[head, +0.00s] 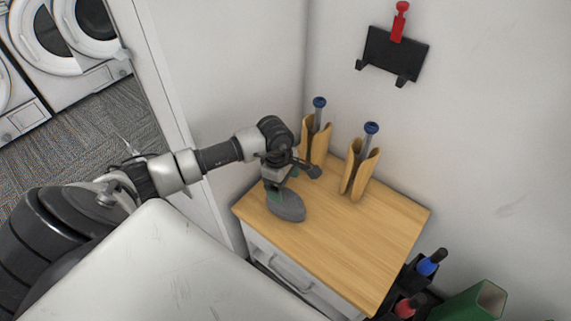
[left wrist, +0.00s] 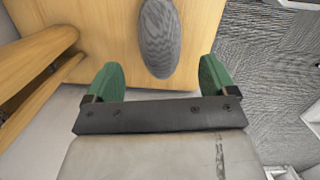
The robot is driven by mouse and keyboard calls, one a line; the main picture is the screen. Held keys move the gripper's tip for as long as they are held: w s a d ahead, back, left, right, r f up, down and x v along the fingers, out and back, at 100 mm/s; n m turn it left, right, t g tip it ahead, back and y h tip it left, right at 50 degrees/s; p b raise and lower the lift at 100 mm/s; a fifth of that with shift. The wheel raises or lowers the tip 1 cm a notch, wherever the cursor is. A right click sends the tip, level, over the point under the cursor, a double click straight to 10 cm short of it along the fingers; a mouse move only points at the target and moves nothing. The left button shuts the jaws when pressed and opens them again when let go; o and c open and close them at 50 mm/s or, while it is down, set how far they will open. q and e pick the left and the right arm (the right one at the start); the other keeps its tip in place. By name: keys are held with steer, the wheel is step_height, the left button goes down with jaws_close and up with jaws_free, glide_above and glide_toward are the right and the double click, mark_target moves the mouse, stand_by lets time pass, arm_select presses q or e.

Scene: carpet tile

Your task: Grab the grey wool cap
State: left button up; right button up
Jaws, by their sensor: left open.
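The grey wool cap (head: 287,206) lies on the wooden top of a small cabinet (head: 345,240), near its left corner. In the left wrist view the cap (left wrist: 159,38) is an oval, ribbed grey shape on the wood, ahead of the fingers and between their lines. My left gripper (head: 278,192) is above the cap in the head view and hides part of it. In the left wrist view its two green fingers (left wrist: 160,78) are wide apart with nothing between them. My right gripper is not in view.
Two wooden holders with blue-topped tools, a left one (head: 314,140) and a right one (head: 360,172), stand at the back of the cabinet top. A black wall rack (head: 392,54) hangs above. A green bin (head: 470,303) stands at the lower right. The front right of the top is clear.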

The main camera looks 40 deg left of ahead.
mark_target(285, 197)
arm_select(q)
step_height(285, 197, down, 7)
steer(key=shift+d+r+b, duration=0.1)
steer(key=shift+d+b, duration=0.05)
steer(key=shift+b, duration=0.3)
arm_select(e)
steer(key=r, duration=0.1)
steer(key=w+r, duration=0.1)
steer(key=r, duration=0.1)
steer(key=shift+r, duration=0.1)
arm_select(q)
steer(key=c, duration=1)
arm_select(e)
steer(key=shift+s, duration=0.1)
